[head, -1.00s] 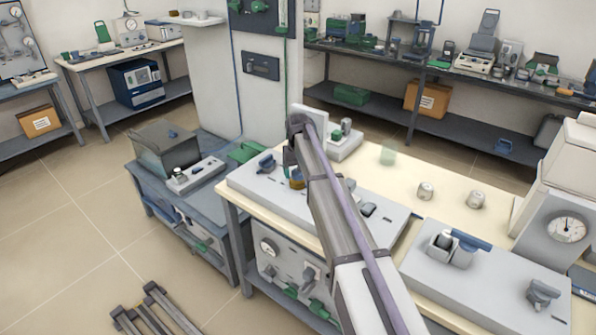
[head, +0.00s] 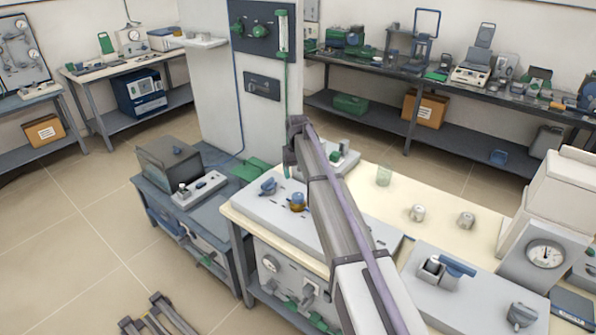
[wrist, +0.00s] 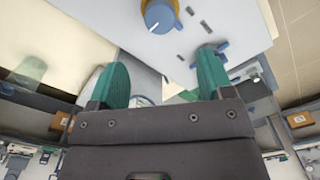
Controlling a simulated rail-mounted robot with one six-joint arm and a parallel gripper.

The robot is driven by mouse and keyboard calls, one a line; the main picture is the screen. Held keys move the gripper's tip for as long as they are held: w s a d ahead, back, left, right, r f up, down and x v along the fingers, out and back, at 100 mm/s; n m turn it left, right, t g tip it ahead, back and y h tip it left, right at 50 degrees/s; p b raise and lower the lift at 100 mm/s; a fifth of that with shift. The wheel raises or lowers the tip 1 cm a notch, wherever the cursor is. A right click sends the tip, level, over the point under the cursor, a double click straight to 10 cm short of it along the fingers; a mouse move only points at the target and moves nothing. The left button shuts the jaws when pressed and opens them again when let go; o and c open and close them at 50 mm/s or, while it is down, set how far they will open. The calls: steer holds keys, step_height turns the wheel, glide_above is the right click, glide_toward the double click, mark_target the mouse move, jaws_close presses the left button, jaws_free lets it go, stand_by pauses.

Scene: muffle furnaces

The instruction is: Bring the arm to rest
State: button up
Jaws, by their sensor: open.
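My arm reaches from the bottom of the head view up over the cream bench (head: 480,240). My gripper (head: 287,165) is at its far end, partly hidden by the wrist. In the wrist view my gripper (wrist: 163,58) has its two green fingers wide apart, with nothing held between them. A blue knob with a yellow collar (head: 298,201) sits on the grey panel top (head: 262,215) below the gripper. It also shows in the wrist view (wrist: 160,14), beyond the fingertips and apart from them.
A gauge unit (head: 545,254) is at right. A white column (head: 215,90) rises behind the gripper. A low blue-grey cart (head: 222,208) stands left; open floor (head: 70,240) lies beyond it.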

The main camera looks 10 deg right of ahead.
steer(key=s+m, duration=0.1)
steer(key=s, duration=3.6)
steer(key=shift+s, duration=0.35)
